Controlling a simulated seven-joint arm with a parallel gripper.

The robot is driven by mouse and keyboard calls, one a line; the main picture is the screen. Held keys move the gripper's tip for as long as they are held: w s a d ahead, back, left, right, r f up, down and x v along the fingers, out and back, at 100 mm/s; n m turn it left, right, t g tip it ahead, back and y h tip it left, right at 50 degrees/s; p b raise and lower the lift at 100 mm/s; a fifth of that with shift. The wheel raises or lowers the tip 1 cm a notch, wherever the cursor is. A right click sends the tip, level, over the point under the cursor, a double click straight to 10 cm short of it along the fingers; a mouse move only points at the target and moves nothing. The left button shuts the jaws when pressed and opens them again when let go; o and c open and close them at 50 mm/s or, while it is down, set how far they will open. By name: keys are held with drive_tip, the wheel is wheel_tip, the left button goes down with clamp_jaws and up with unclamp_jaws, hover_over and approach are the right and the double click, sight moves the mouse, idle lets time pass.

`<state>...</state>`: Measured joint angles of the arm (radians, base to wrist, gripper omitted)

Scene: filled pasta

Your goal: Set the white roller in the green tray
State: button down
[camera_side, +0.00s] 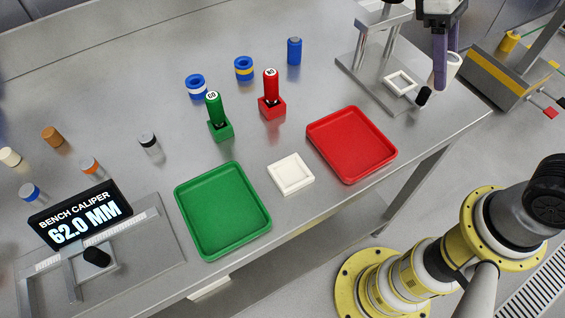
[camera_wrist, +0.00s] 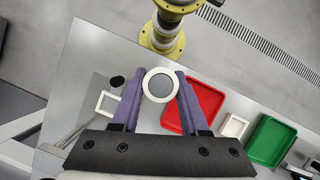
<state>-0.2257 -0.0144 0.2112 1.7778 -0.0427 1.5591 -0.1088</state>
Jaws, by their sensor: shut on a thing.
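The white roller (camera_side: 453,66) is between the purple fingers of my gripper (camera_side: 445,72) at the upper right of the side view. In the wrist view the roller (camera_wrist: 147,86) shows end-on as a white ring around a grey face, with a finger of my gripper (camera_wrist: 160,88) on each side. My gripper is shut on it and holds it near the metal stand, well away from the trays. The green tray (camera_side: 222,210) lies empty near the bench's front edge. It also shows at the right of the wrist view (camera_wrist: 270,141).
A red tray (camera_side: 350,143) and a small white square tray (camera_side: 290,174) lie right of the green tray. A metal stand (camera_side: 375,78) is beside my gripper. Green (camera_side: 219,130) and red (camera_side: 271,107) blocks hold upright plugs. A caliper display (camera_side: 80,215) stands left. Several small rollers stand behind.

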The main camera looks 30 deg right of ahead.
drive_tip(key=s+a+f+m+t+y, duration=0.1)
drive_tip(key=s+a+m+t+y, duration=0.15)
drive_tip(key=a+m, duration=0.95)
drive_tip(key=s+a+m+t+y, duration=0.1)
drive_tip(key=a+m+y, duration=0.2)
drive_tip(key=a+m, duration=0.95)
drive_tip(key=w+a+f+n, duration=0.1)
drive_tip(key=w+a+f, duration=0.1)
drive_tip(key=a, duration=0.2)
drive_tip(key=w+a+f+n, duration=0.2)
drive_tip(key=w+a+f, duration=0.1)
drive_tip(key=a, duration=0.2)
drive_tip(key=w+a+f+n, duration=0.1)
drive_tip(key=w+a+f, duration=0.1)
drive_tip(key=a, duration=0.3)
drive_tip(key=shift+w+a+f+n, duration=0.1)
drive_tip(key=shift+a+f+n, duration=0.1)
drive_tip(key=shift+f, duration=0.2)
drive_tip(key=shift+w+a+f+n, duration=0.1)
drive_tip(key=shift+f+n, duration=0.05)
drive_tip(key=shift+f, duration=0.2)
drive_tip(key=shift+w+a+f+y, duration=0.25)
drive_tip(key=shift+a+f, duration=0.1)
drive_tip(key=shift+f, duration=0.25)
drive_tip(key=shift+a+f, duration=0.1)
drive_tip(key=shift+f, duration=1.55)
